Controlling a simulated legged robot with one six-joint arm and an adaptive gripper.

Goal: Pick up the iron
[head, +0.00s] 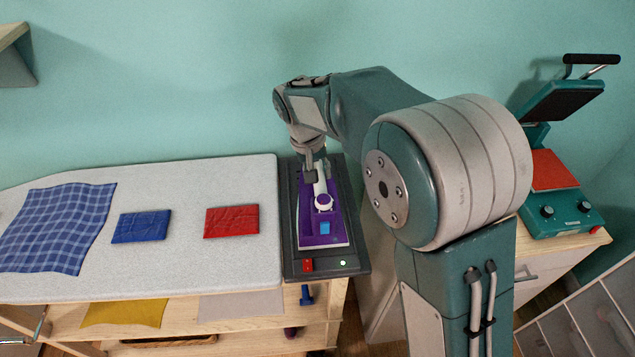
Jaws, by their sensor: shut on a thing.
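The iron (327,222) is purple with a white handle and a light blue patch. It rests on a dark grey stand (349,262) at the right end of the ironing surface, its long side running toward the front. My gripper (315,178) reaches down from above and is shut on the iron at the far part of its white handle. The fingers are small in the picture and partly hidden by the wrist. The iron appears to be on the stand; any small gap beneath it cannot be told.
Left of the stand, a pale ironing surface (180,265) holds a blue checked cloth (60,225), a folded blue cloth (142,226) and a folded red cloth (232,221). A teal heat press (560,195) stands at the right. The teal wall is close behind.

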